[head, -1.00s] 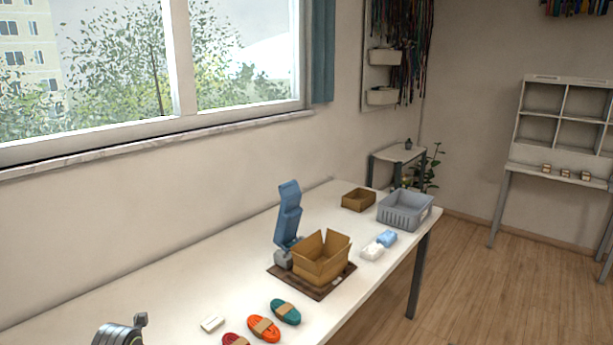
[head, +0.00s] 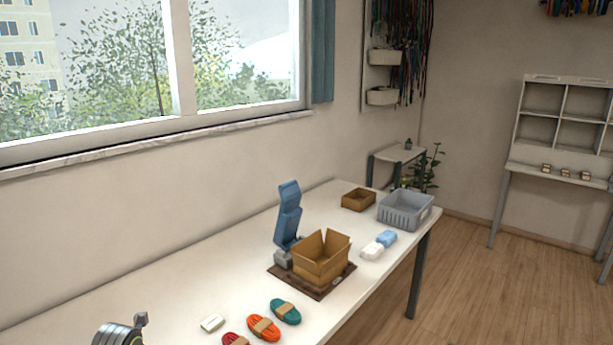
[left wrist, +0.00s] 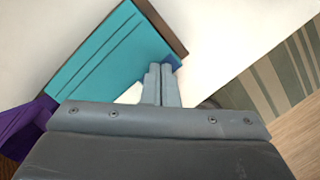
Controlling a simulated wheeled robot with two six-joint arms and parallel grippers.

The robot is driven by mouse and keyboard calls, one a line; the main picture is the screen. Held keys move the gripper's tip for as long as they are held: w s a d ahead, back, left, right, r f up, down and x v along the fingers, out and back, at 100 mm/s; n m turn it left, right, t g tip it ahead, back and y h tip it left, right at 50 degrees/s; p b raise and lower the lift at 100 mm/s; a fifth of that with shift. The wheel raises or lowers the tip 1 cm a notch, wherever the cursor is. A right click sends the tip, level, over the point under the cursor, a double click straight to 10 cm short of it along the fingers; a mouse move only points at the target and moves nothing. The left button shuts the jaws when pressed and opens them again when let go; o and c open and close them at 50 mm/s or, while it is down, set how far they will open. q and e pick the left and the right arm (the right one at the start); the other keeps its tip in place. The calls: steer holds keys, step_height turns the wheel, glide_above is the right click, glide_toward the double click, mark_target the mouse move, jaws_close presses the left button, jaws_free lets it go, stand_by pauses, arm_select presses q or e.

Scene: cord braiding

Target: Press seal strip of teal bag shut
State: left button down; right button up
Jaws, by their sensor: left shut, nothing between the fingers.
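The teal bag (left wrist: 100,58) lies flat at the upper left of the left wrist view, with dark parallel lines running along it. My left gripper (left wrist: 162,70) is shut and empty, its fingertips at the bag's right end beside a small dark blue piece (left wrist: 173,61). I cannot tell whether the fingertips touch the bag or whether the strip is pressed shut. The bag does not show in the head view. My right gripper is in neither view.
In the left wrist view, something purple (left wrist: 28,127) lies left of the bag, and a brown edge (left wrist: 160,24) borders it. In the head view, the table (head: 150,295) holds an open cardboard box (head: 320,262), cord hanks (head: 263,327) and a grey basket (head: 405,212).

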arm_select(q)
steer(key=shift+s+f, duration=0.25)
steer(key=shift+f, duration=0.05)
steer(key=shift+w+a+r+p, duration=0.1)
steer(key=shift+w+r+p, duration=0.05)
steer(key=shift+r+p, duration=0.35)
steer(key=shift+s+a+r+p, duration=0.15)
steer(key=shift+s+a+p, duration=0.45)
steer(key=shift+s+a, duration=1)
steer(key=shift+s, duration=0.1)
steer(key=shift+f, duration=0.2)
steer(key=shift+r, duration=0.2)
steer(key=shift+r, duration=0.45)
steer(key=shift+s+a+p, duration=0.65)
steer(key=shift+s+a, duration=0.9)
steer(key=shift+s, duration=0.25)
steer(key=shift+f+b, duration=0.65)
steer(key=shift+b, duration=0.05)
